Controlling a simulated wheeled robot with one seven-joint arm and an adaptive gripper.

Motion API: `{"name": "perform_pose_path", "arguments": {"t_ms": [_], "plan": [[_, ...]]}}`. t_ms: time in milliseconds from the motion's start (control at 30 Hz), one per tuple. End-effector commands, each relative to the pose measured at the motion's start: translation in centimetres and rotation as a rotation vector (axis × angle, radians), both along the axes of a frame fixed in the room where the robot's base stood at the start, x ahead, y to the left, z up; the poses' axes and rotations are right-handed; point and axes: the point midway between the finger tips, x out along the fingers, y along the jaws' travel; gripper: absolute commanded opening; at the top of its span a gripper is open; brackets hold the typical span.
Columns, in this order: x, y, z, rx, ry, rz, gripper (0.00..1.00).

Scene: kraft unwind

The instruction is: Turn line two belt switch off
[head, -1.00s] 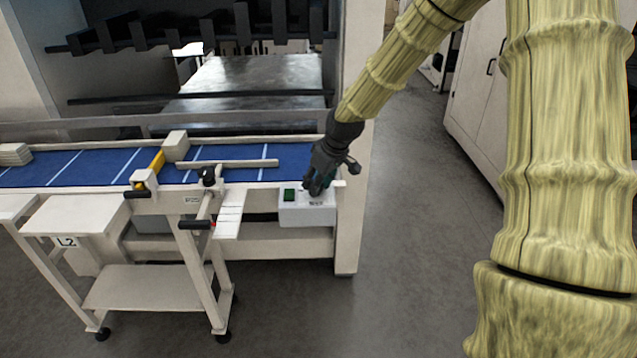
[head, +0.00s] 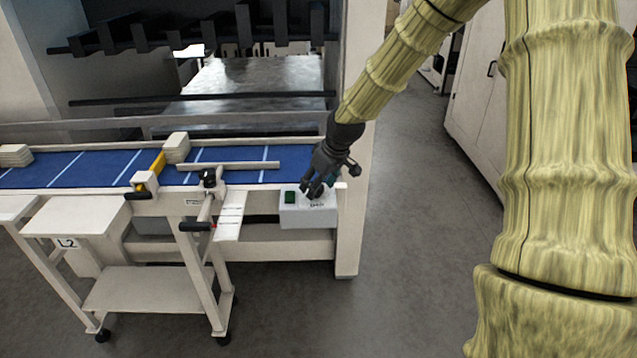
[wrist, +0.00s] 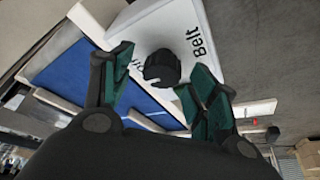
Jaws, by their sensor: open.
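The belt switch is a black rotary knob (wrist: 162,67) on a white control box (head: 300,216) at the right end of the conveyor. The knob's exact setting is hard to tell. My gripper (head: 313,190) is over the right part of the box. In the wrist view my open gripper (wrist: 160,80) has a green-lined finger on each side of the knob, with gaps visible.
The blue belt (head: 100,167) runs left of the box, with a yellow and white guide (head: 150,172) over it. A white cart marked L2 (head: 85,215) stands in front. Open floor (head: 400,240) lies to the right, before white cabinets (head: 480,85).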

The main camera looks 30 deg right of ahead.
Motion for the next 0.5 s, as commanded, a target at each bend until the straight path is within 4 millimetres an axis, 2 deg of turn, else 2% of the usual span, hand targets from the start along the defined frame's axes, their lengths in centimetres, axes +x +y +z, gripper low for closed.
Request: {"name": "perform_pose_path", "arguments": {"t_ms": [167, 500], "plan": [[-0.3, 0.0, 0.8, 0.000, 0.001, 0.000, 0.59], [-1.8, -0.4, 4.7, 0.000, -0.002, 0.000, 0.59]]}}
